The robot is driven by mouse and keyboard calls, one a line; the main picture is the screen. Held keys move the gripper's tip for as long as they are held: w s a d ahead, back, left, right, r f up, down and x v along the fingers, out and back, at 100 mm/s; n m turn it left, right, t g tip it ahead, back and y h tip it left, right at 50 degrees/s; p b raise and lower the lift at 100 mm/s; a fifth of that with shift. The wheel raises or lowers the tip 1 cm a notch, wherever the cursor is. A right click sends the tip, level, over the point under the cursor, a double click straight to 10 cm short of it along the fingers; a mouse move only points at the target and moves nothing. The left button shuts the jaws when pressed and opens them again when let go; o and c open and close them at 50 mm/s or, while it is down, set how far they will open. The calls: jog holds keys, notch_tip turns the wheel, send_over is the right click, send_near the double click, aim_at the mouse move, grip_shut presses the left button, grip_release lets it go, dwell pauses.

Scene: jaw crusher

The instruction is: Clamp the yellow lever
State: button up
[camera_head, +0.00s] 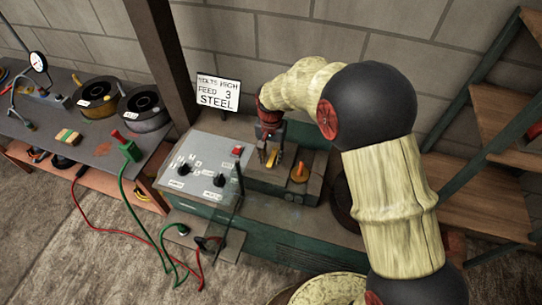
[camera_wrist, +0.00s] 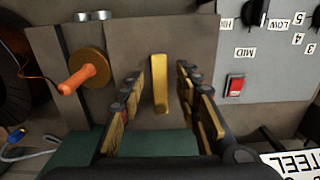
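The yellow lever (camera_wrist: 159,84) stands out from a grey-brown panel in the wrist view. My gripper (camera_wrist: 168,82) is open, with its yellow-padded fingers on either side of the lever. A gap shows between each finger and the lever, so neither seems to touch it. The lever is a little nearer the left finger. In the head view my gripper (camera_head: 269,150) hangs over the back part of the green-and-grey machine (camera_head: 286,236). There the lever is hard to tell from the yellow pads.
An orange handle on a round brass disc (camera_wrist: 88,72) sits left of the lever. A control panel (camera_head: 196,172) with black knobs and a red switch (camera_wrist: 235,88) is beside it. A sign (camera_head: 217,92) stands behind. A bench (camera_head: 90,135) is at the left, wooden shelves (camera_head: 500,115) at the right.

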jog(key=shift+c, duration=0.7)
grip_shut()
